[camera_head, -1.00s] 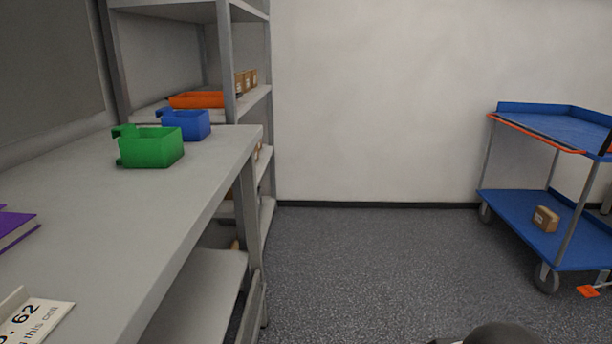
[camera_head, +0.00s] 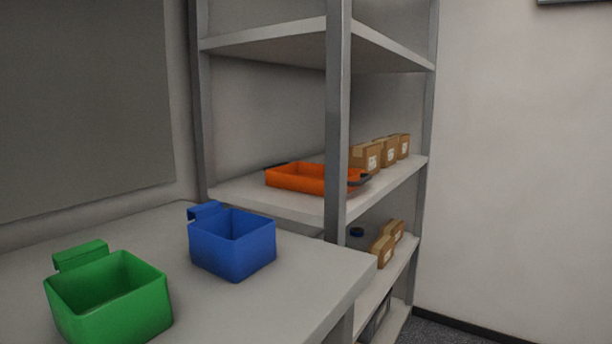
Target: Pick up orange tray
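The orange tray (camera_head: 296,180) sits on a middle shelf (camera_head: 275,205) of the grey shelving unit, beyond the end of the workbench. It is a shallow open tray with dark handles at its ends. A grey upright post of the shelving stands in front of it and hides part of its right side. The tray looks empty, though its floor is only partly visible. My gripper is not in view.
A green bin (camera_head: 110,300) and a blue bin (camera_head: 232,245) stand on the grey workbench (camera_head: 290,300). Small cardboard boxes (camera_head: 388,152) stand right of the tray, with more (camera_head: 388,243) on the shelf below. Another shelf (camera_head: 290,45) overhangs the tray. Floor shows at lower right.

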